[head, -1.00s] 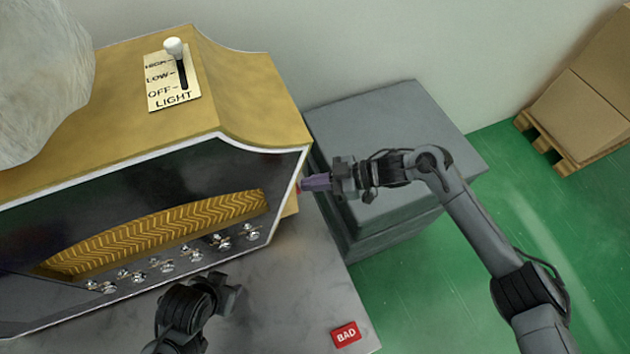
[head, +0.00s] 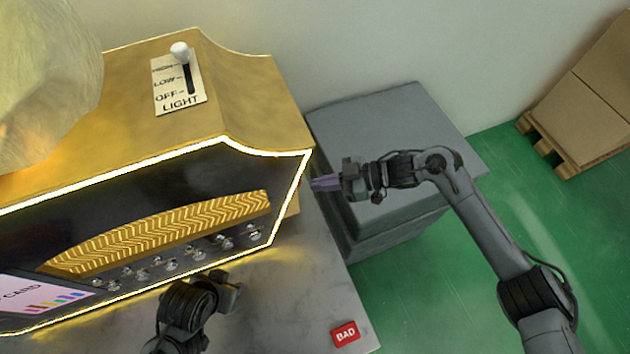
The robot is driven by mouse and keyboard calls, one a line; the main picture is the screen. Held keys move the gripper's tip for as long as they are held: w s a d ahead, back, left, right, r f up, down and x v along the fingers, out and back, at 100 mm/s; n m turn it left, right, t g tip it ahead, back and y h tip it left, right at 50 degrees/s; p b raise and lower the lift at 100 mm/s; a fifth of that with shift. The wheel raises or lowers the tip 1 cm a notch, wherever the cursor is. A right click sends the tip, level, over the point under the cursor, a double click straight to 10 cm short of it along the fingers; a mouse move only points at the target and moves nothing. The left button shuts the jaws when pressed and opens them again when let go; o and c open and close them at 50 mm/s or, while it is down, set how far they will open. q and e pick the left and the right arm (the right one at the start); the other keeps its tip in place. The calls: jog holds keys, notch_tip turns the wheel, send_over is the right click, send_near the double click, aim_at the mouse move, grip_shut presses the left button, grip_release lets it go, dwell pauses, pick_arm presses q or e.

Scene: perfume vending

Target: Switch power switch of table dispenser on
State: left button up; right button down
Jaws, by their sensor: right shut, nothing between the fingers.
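The table dispenser (head: 225,95) is a golden box on the left with a dark front. Its edge trim glows and a screen (head: 38,305) at the lower left of its front is lit. The power switch is hidden; my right gripper points at the dispenser's right side. My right gripper (head: 318,184) has purple fingers, shut and empty, close to that side at the front right corner. I cannot tell whether it touches. My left gripper (head: 230,285) is in front of the dispenser's row of knobs; its fingers are not clear.
A light lever (head: 180,52) on the dispenser's top stands at HIGH. A red BAD label (head: 345,334) lies on the grey table (head: 290,300). A grey block (head: 390,120) stands behind my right arm. Boxes on a pallet (head: 555,150) are at the far right.

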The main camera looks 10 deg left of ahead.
pick_arm(q)
jog(key=shift+a+r+p, duration=0.1)
jog(key=shift+r+p, duration=0.25)
jog(key=shift+r, duration=0.1)
jog(key=shift+d+r+p, duration=0.2)
jog(key=shift+r+p, duration=0.35)
pick_arm(e)
jog(key=v, duration=0.6)
pick_arm(q)
jog(key=shift+a, duration=0.1)
pick_arm(e)
jog(key=shift+d, duration=0.15)
